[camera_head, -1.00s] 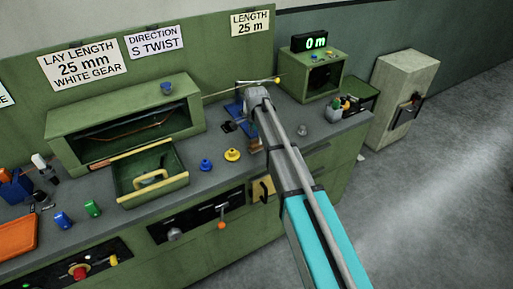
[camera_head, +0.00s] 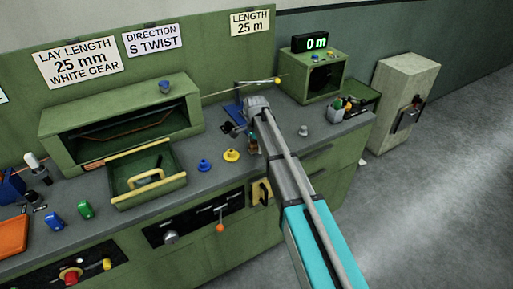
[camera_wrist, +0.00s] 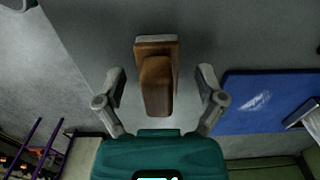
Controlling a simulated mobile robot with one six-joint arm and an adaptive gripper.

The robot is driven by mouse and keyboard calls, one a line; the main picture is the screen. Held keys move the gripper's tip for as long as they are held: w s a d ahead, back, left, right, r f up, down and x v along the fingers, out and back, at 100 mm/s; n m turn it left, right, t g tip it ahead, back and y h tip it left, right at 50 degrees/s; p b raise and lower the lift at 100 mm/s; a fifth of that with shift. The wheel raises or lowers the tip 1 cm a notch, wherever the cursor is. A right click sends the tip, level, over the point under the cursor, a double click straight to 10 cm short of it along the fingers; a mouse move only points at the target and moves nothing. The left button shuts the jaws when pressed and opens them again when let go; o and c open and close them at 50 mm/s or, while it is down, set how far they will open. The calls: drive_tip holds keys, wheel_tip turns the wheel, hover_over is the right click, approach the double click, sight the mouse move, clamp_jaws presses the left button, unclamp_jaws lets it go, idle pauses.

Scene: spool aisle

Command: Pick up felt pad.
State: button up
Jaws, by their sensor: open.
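The felt pad (camera_wrist: 157,82) shows in the wrist view as a brown wooden block with a raised grip and a thin grey layer along its edge. It lies on the grey bench top. My gripper (camera_wrist: 161,76) is open, with one finger on each side of the grip and a visible gap on both sides. In the head view my gripper (camera_head: 253,136) is over the bench near its front edge, and my own wrist hides most of the pad there.
A blue plate (camera_wrist: 265,100) lies right of the pad in the wrist view. In the head view, a yellow knob (camera_head: 231,155) and a blue knob (camera_head: 204,165) stand left of my gripper. An open green drawer (camera_head: 148,178) is farther left. A grey knob (camera_head: 303,130) stands right.

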clamp_jaws()
idle(0.5)
drive_tip(key=shift+r, duration=0.1)
wheel_tip(320, 180, up, 3)
drive_tip(key=p, duration=0.3)
drive_tip(key=s+d+r+p, duration=0.4)
drive_tip(key=s+r+p, duration=0.5)
drive_tip(key=s, duration=0.4)
drive_tip(key=shift+s+r+p, duration=0.25)
drive_tip(key=shift+r+p, duration=0.15)
drive_tip(key=shift+p, duration=0.1)
